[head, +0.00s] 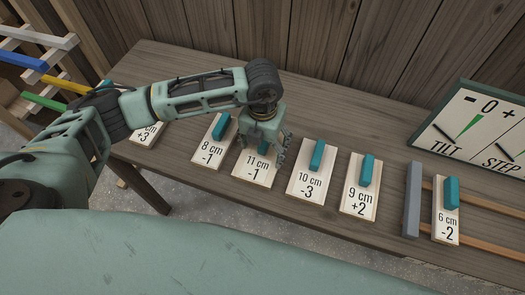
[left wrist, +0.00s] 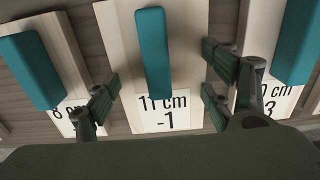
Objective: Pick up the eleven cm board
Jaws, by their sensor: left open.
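The eleven cm board (head: 256,168) is a pale wooden board with a teal handle and a label reading 11 cm, -1. It lies on the wooden table among similar boards. My left gripper (head: 277,147) hangs over it and hides part of it in the head view. In the left wrist view the board's label (left wrist: 165,113) and teal handle (left wrist: 154,50) show between the fingers of the left gripper (left wrist: 160,97). The fingers are apart, one on each side, with nothing held. I cannot tell their exact height above the board. My right gripper is not in view.
The 8 cm board (head: 209,152) lies to the left and the 10 cm board (head: 309,184) to the right. The 9 cm board (head: 359,199) and 6 cm board (head: 447,224) lie farther right. A TILT/STEP sign (head: 468,132) stands at the right. A plank wall bounds the table's back.

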